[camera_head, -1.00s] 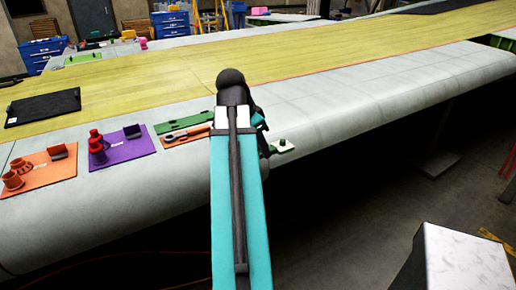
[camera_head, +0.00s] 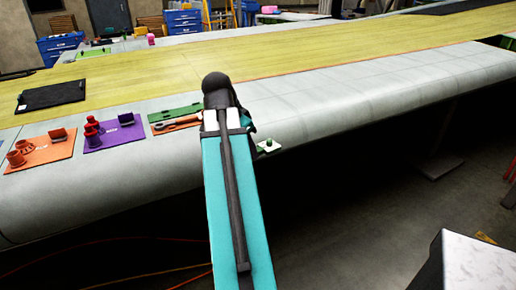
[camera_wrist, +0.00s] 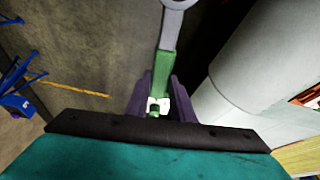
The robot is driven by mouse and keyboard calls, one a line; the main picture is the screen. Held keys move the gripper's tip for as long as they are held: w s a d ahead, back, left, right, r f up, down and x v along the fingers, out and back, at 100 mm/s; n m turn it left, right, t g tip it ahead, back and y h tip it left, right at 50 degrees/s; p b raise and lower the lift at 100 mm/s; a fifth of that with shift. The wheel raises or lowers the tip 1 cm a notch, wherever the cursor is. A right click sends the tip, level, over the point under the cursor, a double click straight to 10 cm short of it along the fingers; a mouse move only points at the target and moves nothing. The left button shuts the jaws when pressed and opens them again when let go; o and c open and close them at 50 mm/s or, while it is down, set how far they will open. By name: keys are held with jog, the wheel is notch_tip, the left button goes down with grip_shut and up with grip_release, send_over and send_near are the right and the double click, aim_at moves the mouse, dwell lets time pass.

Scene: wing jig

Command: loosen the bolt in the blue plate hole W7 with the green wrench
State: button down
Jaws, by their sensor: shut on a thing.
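The green wrench (camera_wrist: 163,68) shows in the wrist view, with a green handle and a grey head at the top edge, partly cut off. My gripper (camera_wrist: 159,92) is shut on its handle, with dark purple fingers on both sides. A white piece with a small green peg sits between the fingers. In the head view, my arm hides most of my gripper (camera_head: 249,130); a white piece with a green knob (camera_head: 267,146) sticks out to its right, beyond the wing's near edge. I cannot make out the blue plate, hole W7 or its bolt in either view.
The large pale wing (camera_head: 390,100) spans the head view. On it lie an orange mat (camera_head: 62,155), a purple mat (camera_head: 128,140) with red parts, a green mat (camera_head: 175,112), an orange wrench (camera_head: 178,122) and a black mat (camera_head: 60,97). A white-topped box (camera_head: 475,262) stands at lower right.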

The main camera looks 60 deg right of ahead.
jog(key=w+a+f+n+t+y, duration=0.1)
jog(key=w+a+f+n+t, duration=0.1)
jog(key=w+a+n, duration=0.5)
jog(key=w+a+f+n+t+y+b, duration=0.1)
jog(key=w+a+n, duration=0.7)
jog(key=w+a, duration=0.8)
jog(key=w+a+f+n+t+y, duration=0.2)
jog(key=w+a+n, duration=0.5)
jog(key=a, duration=1.6)
jog(key=shift+w+f+n+t+b, duration=0.3)
jog(key=shift+w+f+t, duration=0.5)
jog(key=shift+w, duration=1.9)
jog(key=shift+a, duration=0.1)
jog(key=shift+w, duration=0.1)
